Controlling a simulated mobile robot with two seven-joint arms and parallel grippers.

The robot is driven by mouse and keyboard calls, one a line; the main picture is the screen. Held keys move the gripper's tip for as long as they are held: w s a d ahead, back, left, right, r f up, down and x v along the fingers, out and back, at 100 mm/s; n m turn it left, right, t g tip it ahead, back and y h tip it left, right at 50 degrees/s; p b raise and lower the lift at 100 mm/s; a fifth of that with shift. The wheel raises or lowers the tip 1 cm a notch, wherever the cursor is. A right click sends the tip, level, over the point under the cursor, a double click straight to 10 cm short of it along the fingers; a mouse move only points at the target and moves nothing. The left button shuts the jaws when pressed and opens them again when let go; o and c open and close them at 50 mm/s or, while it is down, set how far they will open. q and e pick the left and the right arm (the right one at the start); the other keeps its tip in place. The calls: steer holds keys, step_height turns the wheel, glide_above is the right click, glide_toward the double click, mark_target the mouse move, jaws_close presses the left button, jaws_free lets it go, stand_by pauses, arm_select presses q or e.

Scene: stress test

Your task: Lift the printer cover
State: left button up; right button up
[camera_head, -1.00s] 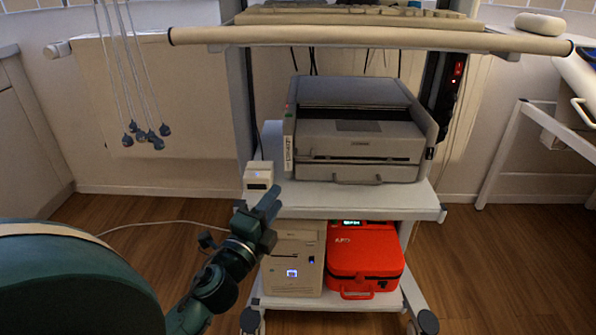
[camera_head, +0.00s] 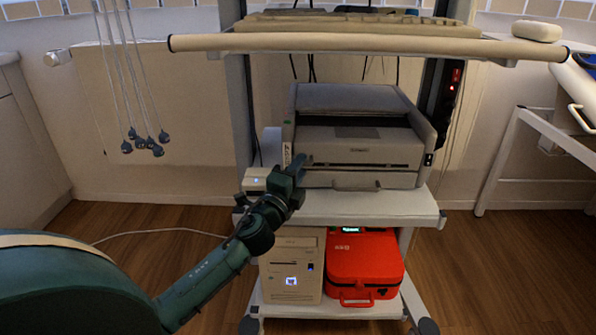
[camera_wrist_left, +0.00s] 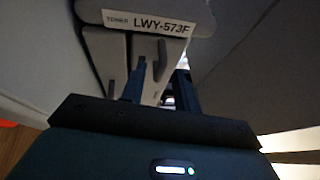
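The grey printer (camera_head: 360,150) stands on the middle shelf of a wheeled cart. Its flat cover (camera_head: 350,97) lies on top and looks lowered. My left gripper (camera_head: 302,164) is in front of the printer's lower left front corner, below the level of the cover. In the left wrist view the two dark fingers (camera_wrist_left: 160,78) stand apart, with a gap between them. The printer's side (camera_wrist_left: 108,50), with a toner label (camera_wrist_left: 146,22), is just beyond them. A small grey tab shows between the fingertips; I cannot tell whether they touch it. My right gripper is not in view.
A small white box (camera_head: 256,180) sits left of the printer. A beige bar (camera_head: 360,42) and upper shelf run above it. A beige computer case (camera_head: 292,268) and a red case (camera_head: 364,265) stand on the lower shelf. Cables hang at the left.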

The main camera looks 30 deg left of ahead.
arm_select(q)
jaws_close()
stand_by(0.6)
